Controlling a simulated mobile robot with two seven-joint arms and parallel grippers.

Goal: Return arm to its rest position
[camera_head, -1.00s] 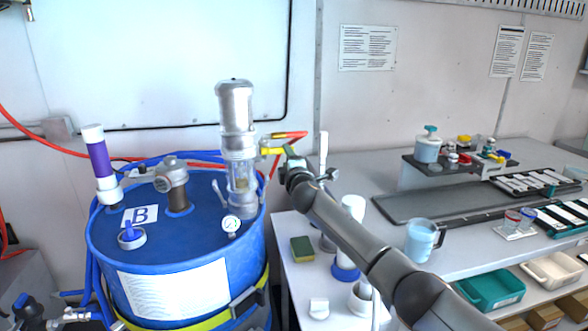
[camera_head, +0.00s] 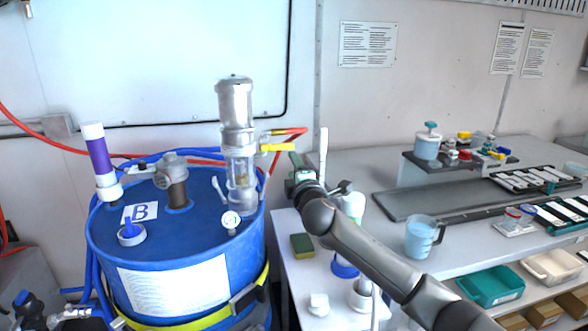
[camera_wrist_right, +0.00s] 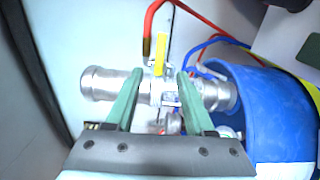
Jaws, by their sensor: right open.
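My right arm reaches in from the lower right in the head view. Its gripper (camera_head: 298,163) is beside the yellow valve handle (camera_head: 278,147), a small gap to its right. In the right wrist view the green fingers (camera_wrist_right: 160,88) are apart with nothing clamped between them. The yellow handle (camera_wrist_right: 160,55) shows beyond and between the fingertips. The silver and clear pump (camera_head: 238,140) stands upright on the blue drum (camera_head: 185,250); it also shows lying across the right wrist view (camera_wrist_right: 108,84). My left gripper is out of view.
Red hoses (camera_head: 60,142) run behind the drum.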

